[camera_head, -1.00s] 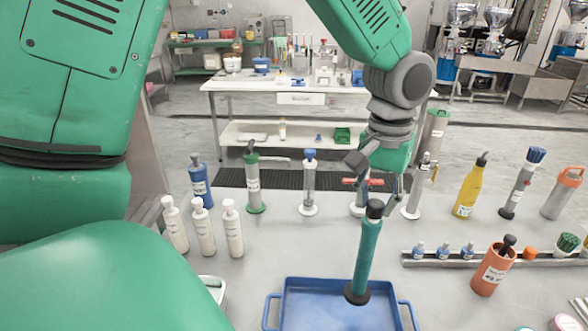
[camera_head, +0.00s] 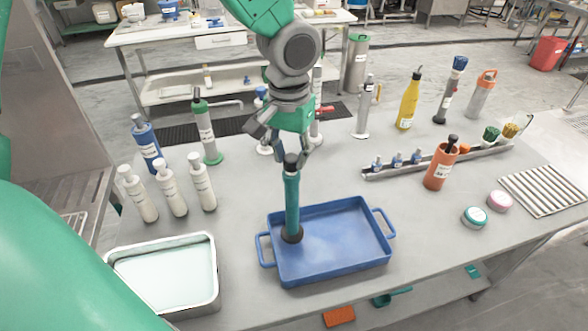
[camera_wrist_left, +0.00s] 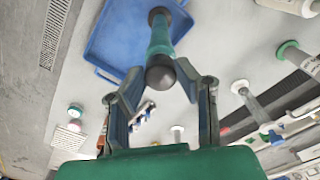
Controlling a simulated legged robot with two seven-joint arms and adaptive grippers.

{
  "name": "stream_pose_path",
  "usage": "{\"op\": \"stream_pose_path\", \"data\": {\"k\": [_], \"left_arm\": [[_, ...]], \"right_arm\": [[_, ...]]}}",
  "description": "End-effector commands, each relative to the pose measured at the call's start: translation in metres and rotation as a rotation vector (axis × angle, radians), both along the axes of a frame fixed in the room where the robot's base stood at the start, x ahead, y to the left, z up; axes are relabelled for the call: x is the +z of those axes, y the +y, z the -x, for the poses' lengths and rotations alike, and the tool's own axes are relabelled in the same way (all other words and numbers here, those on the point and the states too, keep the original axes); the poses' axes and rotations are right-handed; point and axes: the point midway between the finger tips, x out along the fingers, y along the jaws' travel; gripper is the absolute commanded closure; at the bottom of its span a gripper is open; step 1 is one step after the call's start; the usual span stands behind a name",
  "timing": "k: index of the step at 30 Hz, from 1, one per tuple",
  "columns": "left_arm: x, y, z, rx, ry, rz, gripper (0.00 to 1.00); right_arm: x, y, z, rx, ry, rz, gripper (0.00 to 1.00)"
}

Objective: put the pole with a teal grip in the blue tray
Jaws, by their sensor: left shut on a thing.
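The pole with a teal grip (camera_head: 292,202) stands upright, with a black top and a wide black foot. My left gripper (camera_head: 291,155) is shut on its upper end. The foot appears over the back-left inside of the blue tray (camera_head: 340,267); I cannot tell whether it touches the floor of the tray. The left wrist view shows the pole (camera_wrist_left: 160,40) beyond my left gripper's fingers (camera_wrist_left: 163,95), with the blue tray (camera_wrist_left: 105,35) behind it. My right gripper is not in view.
A white-filled metal tray (camera_head: 165,275) sits at front left. Several white bottles (camera_head: 170,188) stand behind it. An orange cup (camera_head: 440,167) and a rail of small bottles (camera_head: 400,165) lie right of the blue tray. Two small round tins (camera_head: 475,217) and a ribbed rack (camera_head: 545,188) sit farther right.

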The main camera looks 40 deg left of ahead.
Motion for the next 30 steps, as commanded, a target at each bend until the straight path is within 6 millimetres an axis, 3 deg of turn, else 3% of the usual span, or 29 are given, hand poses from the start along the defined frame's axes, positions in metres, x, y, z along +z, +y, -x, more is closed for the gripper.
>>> {"op": "stream_pose_path", "data": {"k": [7,17,18,19,30], "left_arm": [[-0.032,-0.004,0.000,-0.001,0.004,-0.004,1.00],[-0.035,-0.004,0.000,-0.001,0.002,-0.005,1.00],[-0.035,-0.003,0.000,0.000,0.003,-0.004,0.63],[-0.035,-0.003,0.000,0.000,0.002,-0.003,0.52],[-0.031,-0.002,0.000,0.000,0.001,-0.002,0.52]], "right_arm": [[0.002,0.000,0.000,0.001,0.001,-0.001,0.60],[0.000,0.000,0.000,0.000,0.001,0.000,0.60],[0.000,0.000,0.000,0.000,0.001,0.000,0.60],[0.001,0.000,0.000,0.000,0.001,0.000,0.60],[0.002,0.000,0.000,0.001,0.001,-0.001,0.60]]}}
